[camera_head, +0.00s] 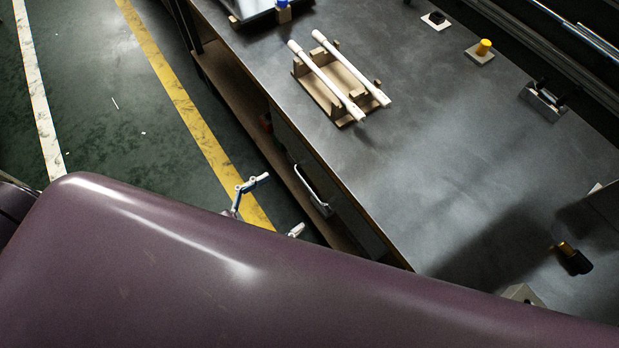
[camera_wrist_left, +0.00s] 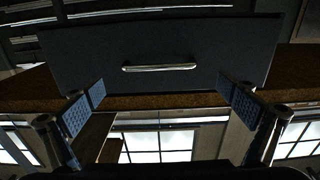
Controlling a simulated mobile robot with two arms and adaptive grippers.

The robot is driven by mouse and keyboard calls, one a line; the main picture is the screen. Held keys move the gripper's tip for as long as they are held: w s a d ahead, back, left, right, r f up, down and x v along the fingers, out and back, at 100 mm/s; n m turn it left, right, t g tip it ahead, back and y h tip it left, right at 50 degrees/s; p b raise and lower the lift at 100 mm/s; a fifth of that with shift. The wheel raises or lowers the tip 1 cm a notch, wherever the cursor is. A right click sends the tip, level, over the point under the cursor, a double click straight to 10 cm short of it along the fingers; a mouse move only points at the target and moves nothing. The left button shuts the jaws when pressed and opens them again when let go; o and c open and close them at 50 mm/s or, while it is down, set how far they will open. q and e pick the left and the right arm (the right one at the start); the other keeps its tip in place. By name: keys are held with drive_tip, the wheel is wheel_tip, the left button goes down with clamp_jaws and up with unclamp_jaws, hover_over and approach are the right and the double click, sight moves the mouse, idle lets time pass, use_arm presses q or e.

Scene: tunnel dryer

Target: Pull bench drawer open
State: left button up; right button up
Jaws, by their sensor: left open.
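The bench drawer has a dark flat front (camera_wrist_left: 205,50) with a silver bar handle (camera_wrist_left: 158,68) across its middle in the left wrist view. In the head view the handle (camera_head: 313,190) shows on the bench's left side, below the worktop edge. It cannot be told from these frames whether the drawer stands out at all. My left gripper (camera_head: 280,204) is open in front of the handle, to its left in the head view, apart from it. In the left wrist view its two padded fingers (camera_wrist_left: 162,100) are spread wide, with the handle between and above them. My right gripper is not in view.
The grey bench top (camera_head: 420,150) carries a wooden rack (camera_head: 322,97) with two white rods, a yellow button block (camera_head: 481,50) and a black knob (camera_head: 573,258). A wooden lower shelf (camera_head: 235,85) runs below the top. The green floor (camera_head: 110,110) beside the bench is clear.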

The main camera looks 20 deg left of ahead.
sight(308, 185)
use_arm(q)
drive_tip(key=p+x, duration=0.1)
drive_tip(key=x, duration=0.6)
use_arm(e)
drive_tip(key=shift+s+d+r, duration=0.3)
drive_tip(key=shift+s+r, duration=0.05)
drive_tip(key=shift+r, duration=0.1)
use_arm(q)
drive_tip(key=shift+c, duration=0.6)
